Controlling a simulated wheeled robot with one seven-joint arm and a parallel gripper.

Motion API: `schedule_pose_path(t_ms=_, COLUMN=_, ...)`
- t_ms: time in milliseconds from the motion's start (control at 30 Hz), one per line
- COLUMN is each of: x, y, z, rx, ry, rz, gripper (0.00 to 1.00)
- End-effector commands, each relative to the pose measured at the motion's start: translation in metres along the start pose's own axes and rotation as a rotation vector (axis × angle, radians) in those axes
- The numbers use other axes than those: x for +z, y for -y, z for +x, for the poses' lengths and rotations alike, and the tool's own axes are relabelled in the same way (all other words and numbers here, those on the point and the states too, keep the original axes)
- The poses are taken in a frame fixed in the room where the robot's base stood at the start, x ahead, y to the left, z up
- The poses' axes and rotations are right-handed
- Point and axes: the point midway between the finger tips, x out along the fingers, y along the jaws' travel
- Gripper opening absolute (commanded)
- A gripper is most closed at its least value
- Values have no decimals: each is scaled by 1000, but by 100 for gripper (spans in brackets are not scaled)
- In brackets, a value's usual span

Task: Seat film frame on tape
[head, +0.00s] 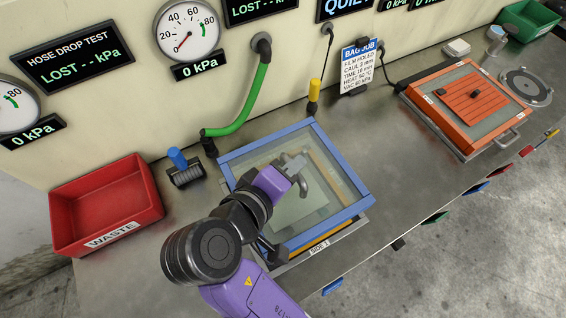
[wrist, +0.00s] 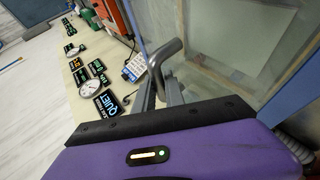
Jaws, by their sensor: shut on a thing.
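The blue film frame (head: 345,222) with its clear film lies over a metal plate (head: 350,234) labelled SIDE 1, in the middle of the bench. Yellow tape (head: 325,243) shows along the plate's front edge below the frame, and more shows through the film. The frame sits slightly shifted against the plate; I cannot tell whether it touches the tape. My gripper (head: 297,178) is shut on the grey handle of the frame, above the film. The wrist view shows my gripper (wrist: 168,92) at the bent handle (wrist: 165,58). My arm hides the frame's near left corner.
A red waste bin (head: 105,205) stands at left, with a blue-topped fitting (head: 178,160) beside it. A green hose (head: 245,108) hangs behind the frame near a yellow-topped part (head: 314,92). An orange press unit (head: 468,105) sits at right. Bench between frame and press is clear.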

Motion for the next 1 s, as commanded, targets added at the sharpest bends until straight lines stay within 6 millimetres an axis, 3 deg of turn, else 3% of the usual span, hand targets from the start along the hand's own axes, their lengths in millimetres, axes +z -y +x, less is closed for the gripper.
schedule_pose_path(t_ms=433, x=-1, y=-4, z=-2, rx=2, ry=-1, rz=1, gripper=0)
schedule_pose_path(t_ms=1000, x=10, y=41, z=25, rx=2, ry=-1, rz=0, gripper=0)
